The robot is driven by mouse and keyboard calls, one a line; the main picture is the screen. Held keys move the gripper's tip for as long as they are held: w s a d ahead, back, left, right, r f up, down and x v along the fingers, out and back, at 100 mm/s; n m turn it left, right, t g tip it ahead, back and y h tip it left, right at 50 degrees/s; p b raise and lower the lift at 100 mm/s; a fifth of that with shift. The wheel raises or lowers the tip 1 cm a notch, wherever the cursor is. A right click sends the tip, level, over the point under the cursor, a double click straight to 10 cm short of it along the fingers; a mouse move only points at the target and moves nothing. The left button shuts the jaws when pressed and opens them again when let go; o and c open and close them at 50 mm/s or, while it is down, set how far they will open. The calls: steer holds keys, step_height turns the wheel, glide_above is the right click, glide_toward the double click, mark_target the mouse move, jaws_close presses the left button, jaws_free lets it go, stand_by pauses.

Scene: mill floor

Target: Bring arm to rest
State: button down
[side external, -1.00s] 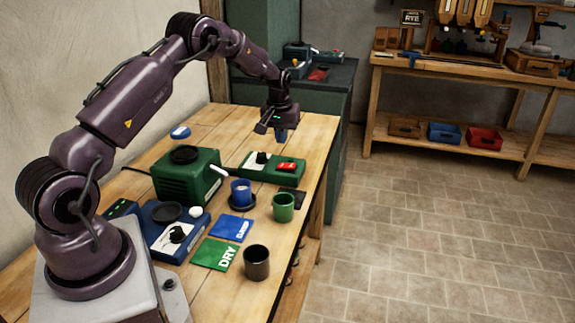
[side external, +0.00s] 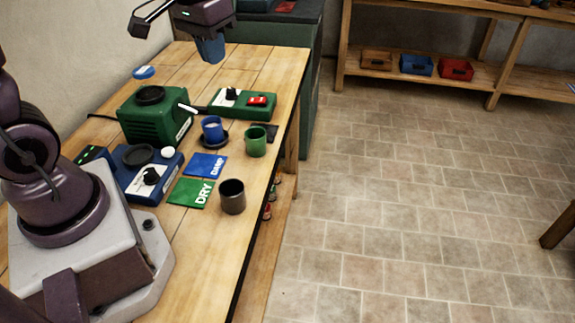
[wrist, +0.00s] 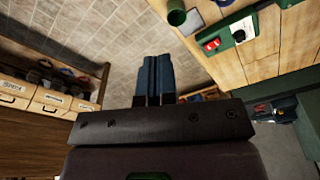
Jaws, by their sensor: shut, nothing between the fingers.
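My gripper (side external: 209,48) hangs at the top of the side view, above the far end of the wooden table, with its blue fingers pointing down. It is shut with nothing between the fingers and touches nothing that I can see. In the wrist view its blue fingers (wrist: 156,76) lie together. Most of my upper arm is outside the side view.
On the wooden table (side external: 262,195) stand a green machine (side external: 155,122), a blue device (side external: 150,183), a green switch box (side external: 236,104), a blue cup (side external: 212,130), a green cup (side external: 255,143) and a dark cup (side external: 232,198). DAMP (side external: 206,166) and DRY (side external: 190,193) cards lie between.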

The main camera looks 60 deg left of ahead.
steer(key=s+d+r+m+t, duration=0.3)
steer(key=s+d+r+t, duration=0.1)
steer(key=s+d, duration=0.4)
steer(key=shift+s+r, duration=0.9)
steer(key=shift+s, duration=0.35)
